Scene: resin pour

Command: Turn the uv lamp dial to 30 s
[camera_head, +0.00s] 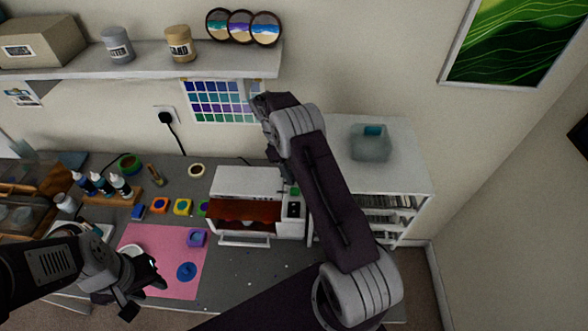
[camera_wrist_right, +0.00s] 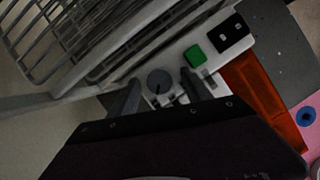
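The UV lamp (camera_head: 245,182) is a white box with an orange-brown front window, standing on the grey bench in the head view. In the right wrist view its panel shows a round grey dial (camera_wrist_right: 158,80) with a dark mark, a green button (camera_wrist_right: 195,56) and a black display (camera_wrist_right: 232,33). My right gripper (camera_wrist_right: 160,92) is open, its two fingers apart with the dial showing between them; contact cannot be told. In the head view my right arm hides this gripper and the dial. My left gripper (camera_head: 143,291) looks open and empty over the front of the pink mat (camera_head: 165,240).
A purple mould (camera_head: 197,238) and a blue disc (camera_head: 186,271) lie on the mat. Several colour pots and dropper bottles (camera_head: 103,185) stand at the left. A white shelf unit (camera_head: 400,165) with a translucent container (camera_head: 370,145) stands right of the lamp.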

